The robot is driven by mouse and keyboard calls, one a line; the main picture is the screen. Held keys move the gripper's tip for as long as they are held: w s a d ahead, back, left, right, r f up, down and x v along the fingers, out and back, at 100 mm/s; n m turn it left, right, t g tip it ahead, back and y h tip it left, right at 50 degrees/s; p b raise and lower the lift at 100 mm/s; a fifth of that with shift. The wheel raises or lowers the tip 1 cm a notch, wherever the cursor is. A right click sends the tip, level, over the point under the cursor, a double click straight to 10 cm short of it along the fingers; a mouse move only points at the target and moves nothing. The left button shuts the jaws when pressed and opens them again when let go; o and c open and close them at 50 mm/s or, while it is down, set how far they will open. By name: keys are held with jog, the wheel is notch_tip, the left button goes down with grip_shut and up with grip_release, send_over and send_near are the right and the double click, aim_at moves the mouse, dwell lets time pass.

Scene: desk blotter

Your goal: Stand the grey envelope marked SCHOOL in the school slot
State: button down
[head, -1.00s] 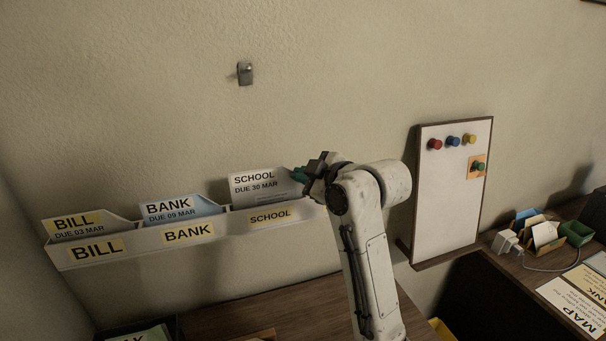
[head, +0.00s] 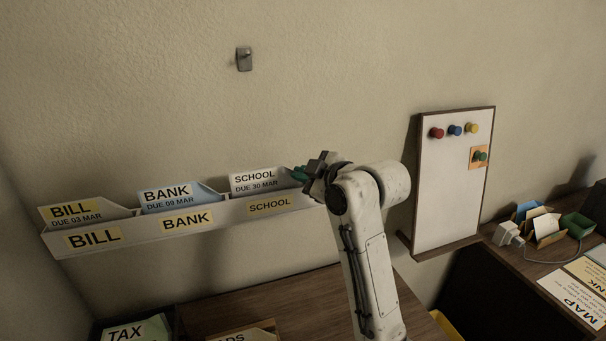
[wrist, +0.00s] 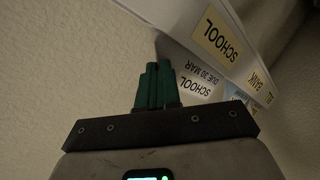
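The grey envelope marked SCHOOL, DUE 30 MAR (head: 256,178) stands upright in the school slot (head: 284,207), the right-hand slot of the wall rack. Its lower part is hidden behind the rack's front. My gripper (head: 299,174) is at the envelope's right edge, its green fingers close together on that edge. In the wrist view the fingers (wrist: 157,72) show beside the envelope (wrist: 204,87), with the rack's SCHOOL label (wrist: 218,38) beyond. The exact contact between fingers and paper is partly hidden.
The rack (head: 140,231) also holds a BILL envelope (head: 78,213) and a blue BANK envelope (head: 180,197). A pinboard (head: 452,190) hangs right of my arm. A wall hook (head: 244,60) is above. A wooden desk (head: 260,306) lies below the rack.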

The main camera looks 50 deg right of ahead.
jog(key=c, duration=1.3)
grip_release()
jog(key=shift+o, duration=0.2)
jog(key=shift+s, duration=0.15)
jog(key=p+v, duration=0.3)
jog(key=v, duration=0.7)
jog(key=shift+s+r, duration=0.2)
jog(key=shift+r, duration=0.05)
